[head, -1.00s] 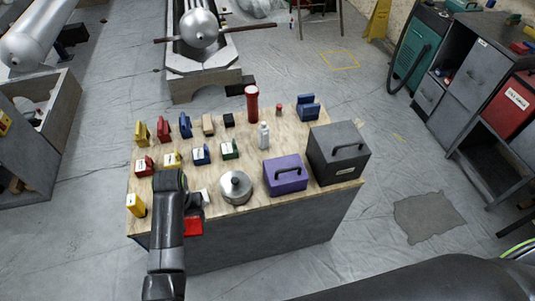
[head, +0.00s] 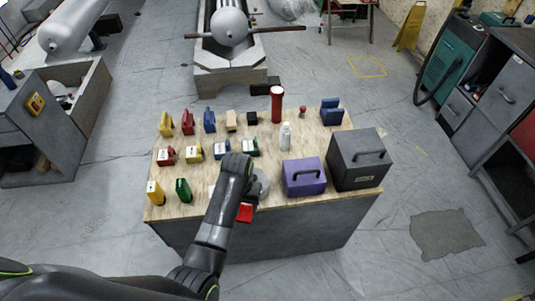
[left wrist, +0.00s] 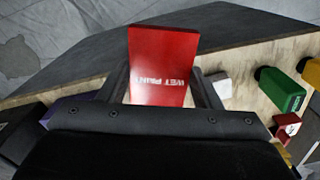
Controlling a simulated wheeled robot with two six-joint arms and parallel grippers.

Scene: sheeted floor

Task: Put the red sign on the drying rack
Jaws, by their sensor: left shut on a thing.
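The red sign (left wrist: 163,58), a flat plate with white "WET PAINT" lettering, is between the fingers of my left gripper (left wrist: 163,90) in the left wrist view. The gripper is shut on it. In the head view a small part of the red sign (head: 244,212) shows at the table's front edge, below my left wrist; my left gripper (head: 249,200) is mostly hidden there by the arm. I cannot make out a drying rack for sure in either view. My right gripper is not in view.
The wooden table (head: 165,208) holds several coloured blocks, a red cylinder (head: 277,104), a white bottle (head: 285,136), a purple box (head: 303,177) and a dark grey box (head: 357,160). A yellow floor sign (head: 408,33) stands at the back right. The floor right of the table is open.

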